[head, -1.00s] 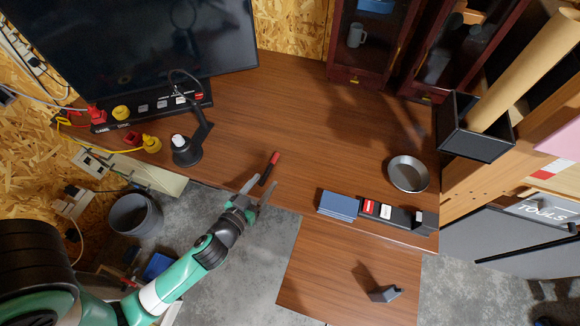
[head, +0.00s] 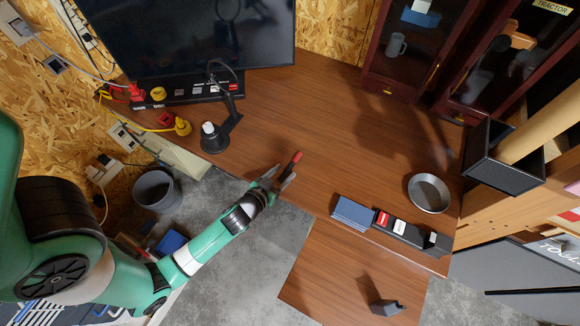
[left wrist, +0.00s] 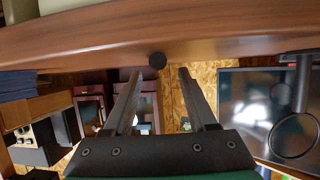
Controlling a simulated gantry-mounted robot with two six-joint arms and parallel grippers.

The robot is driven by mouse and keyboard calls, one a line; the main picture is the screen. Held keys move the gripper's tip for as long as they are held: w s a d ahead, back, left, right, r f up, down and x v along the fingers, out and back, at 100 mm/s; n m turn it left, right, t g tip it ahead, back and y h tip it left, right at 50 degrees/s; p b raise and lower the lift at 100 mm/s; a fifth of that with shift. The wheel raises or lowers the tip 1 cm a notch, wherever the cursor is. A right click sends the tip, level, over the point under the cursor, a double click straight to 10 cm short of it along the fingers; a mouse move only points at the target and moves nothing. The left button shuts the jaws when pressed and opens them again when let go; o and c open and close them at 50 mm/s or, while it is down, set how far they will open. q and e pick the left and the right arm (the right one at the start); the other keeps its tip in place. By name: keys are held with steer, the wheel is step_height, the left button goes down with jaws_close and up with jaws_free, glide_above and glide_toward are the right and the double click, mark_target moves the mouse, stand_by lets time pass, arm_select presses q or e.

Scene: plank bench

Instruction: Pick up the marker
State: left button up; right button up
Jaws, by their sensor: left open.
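The marker (head: 296,158), red at the far end and dark at the near end, lies on the brown desk (head: 330,130) near its front edge. My left gripper (head: 284,173) is open, with its fingertips at the marker's near end. In the left wrist view, the marker's round dark end (left wrist: 157,60) shows at the desk edge, in line with the gap between the two open fingers (left wrist: 158,73). Whether the fingers touch it I cannot tell. My right gripper is not in view.
A black lamp (head: 216,137) and a power strip (head: 180,94) stand to the left, below a monitor (head: 190,35). A blue block (head: 353,213), a black switch strip (head: 398,228) and a metal bowl (head: 428,193) are to the right. The desk's middle is clear.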

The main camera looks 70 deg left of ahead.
mark_target(290, 166)
arm_select(q)
steer(key=x, duration=0.3)
steer(key=shift+w+a, duration=0.25)
steer(key=shift+s, duration=0.1)
jaws_close()
